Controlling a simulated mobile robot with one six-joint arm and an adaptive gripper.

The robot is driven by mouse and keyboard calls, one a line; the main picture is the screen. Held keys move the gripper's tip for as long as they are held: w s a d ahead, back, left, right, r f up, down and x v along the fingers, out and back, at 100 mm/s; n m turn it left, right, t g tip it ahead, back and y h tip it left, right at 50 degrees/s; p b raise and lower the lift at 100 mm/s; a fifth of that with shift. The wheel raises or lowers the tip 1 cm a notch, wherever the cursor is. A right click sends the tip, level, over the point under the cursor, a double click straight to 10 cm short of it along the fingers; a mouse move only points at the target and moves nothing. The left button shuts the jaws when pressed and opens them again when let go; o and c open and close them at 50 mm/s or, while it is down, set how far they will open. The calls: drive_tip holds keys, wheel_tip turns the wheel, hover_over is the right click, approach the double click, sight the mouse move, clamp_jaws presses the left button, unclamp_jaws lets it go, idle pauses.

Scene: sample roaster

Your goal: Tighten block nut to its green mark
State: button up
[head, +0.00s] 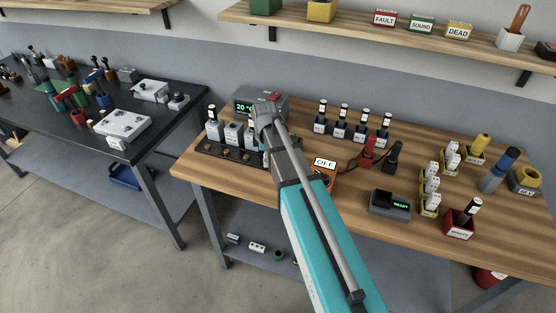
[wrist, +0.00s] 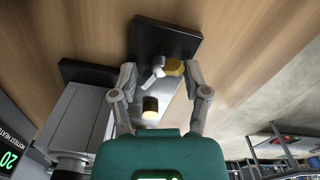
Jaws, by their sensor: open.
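A brass round piece (wrist: 150,107) sits nearer to my palm. A black plate (wrist: 165,38) lies beyond the fingertips. In the head view my arm covers most of the gripper, which is at the right end of the black base (head: 222,155) of the block row. I cannot make out a green mark.
A grey heater box (head: 243,104) with a green 20 display stands behind the block row. Right of my arm are an orange OFF box (head: 322,177), several dark bottles (head: 340,125) and a READY box (head: 390,204). The bench front between them is partly clear.

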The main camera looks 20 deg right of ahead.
drive_tip(key=n, duration=0.7)
drive_tip(key=shift+r, duration=0.25)
wheel_tip(320, 180, up, 14)
drive_tip(key=p, duration=1.4)
drive_tip(key=s+f+m+b, duration=0.2)
drive_tip(key=s+m, duration=1.2)
drive_tip(key=m, duration=0.4)
drive_tip(key=shift+f+m, duration=0.25)
drive_tip(key=shift+m, duration=0.05)
idle(0.4)
drive_tip(key=shift+w, duration=0.1)
